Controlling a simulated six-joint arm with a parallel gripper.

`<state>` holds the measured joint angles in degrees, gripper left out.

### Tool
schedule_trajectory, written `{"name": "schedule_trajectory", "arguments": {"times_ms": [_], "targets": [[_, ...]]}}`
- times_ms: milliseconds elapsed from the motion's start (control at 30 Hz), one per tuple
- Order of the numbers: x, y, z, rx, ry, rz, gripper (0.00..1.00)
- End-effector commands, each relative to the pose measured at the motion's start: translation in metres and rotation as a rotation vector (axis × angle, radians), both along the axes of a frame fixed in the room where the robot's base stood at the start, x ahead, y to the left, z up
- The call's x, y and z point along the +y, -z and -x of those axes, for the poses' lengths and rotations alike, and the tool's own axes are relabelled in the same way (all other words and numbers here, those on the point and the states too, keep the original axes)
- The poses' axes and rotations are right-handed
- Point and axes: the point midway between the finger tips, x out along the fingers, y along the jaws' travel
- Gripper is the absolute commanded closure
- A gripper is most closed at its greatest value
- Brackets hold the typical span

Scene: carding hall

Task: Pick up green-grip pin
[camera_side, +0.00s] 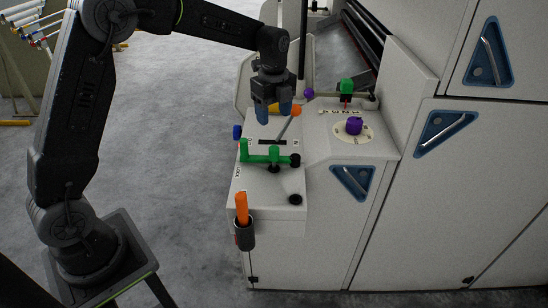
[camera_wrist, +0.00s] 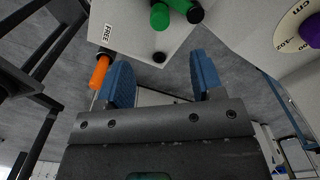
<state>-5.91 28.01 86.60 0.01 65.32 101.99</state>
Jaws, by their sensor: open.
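Two green-handled parts show in the side view. A small upright green grip (camera_side: 346,87) with a thin reddish stem stands at the back of the machine's top. A green bar handle (camera_side: 268,157) with a black end lies across the panel nearer the front. I cannot tell for sure which is the green-grip pin. The bar handle seems to show in part at the top of the wrist view (camera_wrist: 160,16). My gripper (camera_side: 273,110) hangs over the back of the panel, its blue fingers apart and empty; they also show in the wrist view (camera_wrist: 163,78).
An orange handle (camera_side: 241,208) stands in a dark holder (camera_side: 244,236) on the panel's front. A purple knob (camera_side: 354,125) sits on a round dial to the right. A tilted lever with an orange tip (camera_side: 296,110) is close to my fingers. White machine walls (camera_side: 480,150) rise at right.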

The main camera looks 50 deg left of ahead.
Motion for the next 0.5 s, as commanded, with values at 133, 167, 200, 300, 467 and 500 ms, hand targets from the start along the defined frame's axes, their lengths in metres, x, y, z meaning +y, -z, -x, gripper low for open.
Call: {"name": "schedule_trajectory", "arguments": {"times_ms": [133,167,200,300,467,500], "targets": [[0.0,0.021,0.0,0.007,0.01,0.0,0.39],[0.0,0.027,0.0,0.007,0.009,0.0,0.39],[0.0,0.035,0.0,0.007,0.009,0.001,0.39],[0.0,0.055,0.0,0.007,0.008,0.001,0.39],[0.0,0.078,0.0,0.005,0.007,0.0,0.39],[0.0,0.081,0.0,0.003,0.007,0.001,0.39]]}}
